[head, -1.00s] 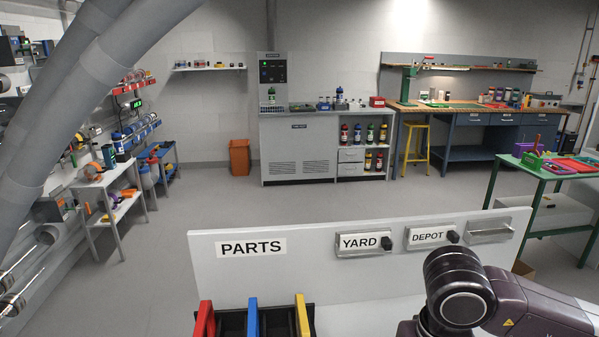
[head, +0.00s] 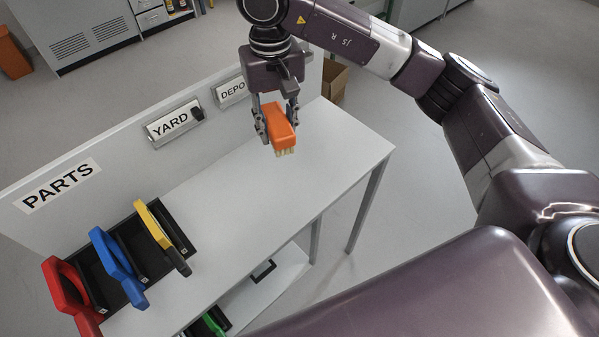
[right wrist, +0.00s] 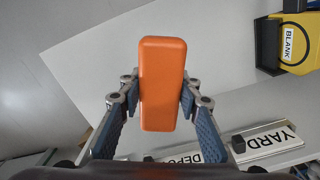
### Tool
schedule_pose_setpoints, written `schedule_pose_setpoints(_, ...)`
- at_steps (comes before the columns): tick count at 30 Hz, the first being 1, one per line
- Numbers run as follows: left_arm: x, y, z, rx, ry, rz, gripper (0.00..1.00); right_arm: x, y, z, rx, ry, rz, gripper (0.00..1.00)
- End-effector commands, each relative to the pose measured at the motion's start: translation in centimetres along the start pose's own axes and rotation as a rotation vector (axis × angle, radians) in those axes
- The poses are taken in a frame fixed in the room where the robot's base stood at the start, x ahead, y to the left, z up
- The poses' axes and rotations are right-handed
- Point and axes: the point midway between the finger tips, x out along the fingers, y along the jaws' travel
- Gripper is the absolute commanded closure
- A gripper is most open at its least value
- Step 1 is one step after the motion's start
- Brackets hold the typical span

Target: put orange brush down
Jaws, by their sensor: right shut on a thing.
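The orange brush (head: 269,124) has an orange block body and pale bristles that point down. My right gripper (head: 276,122) is shut on it, one finger on each side, and holds it over the white table (head: 262,180). I cannot tell for sure whether the bristles touch the top; the brush looks raised. In the right wrist view the brush (right wrist: 162,85) stands between the two fingers (right wrist: 161,98), with the bare table top behind it. My left gripper is not in view.
A black rack (head: 98,270) with red (head: 60,290), blue (head: 113,262) and yellow (head: 152,222) handled items stands at the table's left. A back panel carries PARTS (head: 58,186), YARD (head: 173,123) and DEPOT (head: 231,92) signs. The table's right part is clear. A cardboard box (head: 335,80) stands behind.

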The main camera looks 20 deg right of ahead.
Motion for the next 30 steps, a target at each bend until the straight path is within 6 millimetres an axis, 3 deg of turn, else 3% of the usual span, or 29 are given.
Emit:
schedule_pose_setpoints(4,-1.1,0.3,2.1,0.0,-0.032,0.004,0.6,2.1,-0.1,0.0,0.0,-0.009,0.001,0.88)
schedule_pose_setpoints(11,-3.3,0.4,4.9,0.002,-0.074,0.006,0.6,8.2,-0.1,0.1,0.001,-0.01,0.001,0.88)
schedule_pose_setpoints(18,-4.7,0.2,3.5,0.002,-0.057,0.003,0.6,13.8,-0.1,0.1,0.001,-0.006,0.001,0.88)
schedule_pose_setpoints(24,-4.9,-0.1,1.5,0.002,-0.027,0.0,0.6,15.7,-0.1,0.0,0.001,-0.004,-0.001,0.88)
schedule_pose_setpoints(30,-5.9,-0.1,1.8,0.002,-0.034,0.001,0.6,18.5,-0.1,0.1,0.001,-0.006,0.0,0.88)
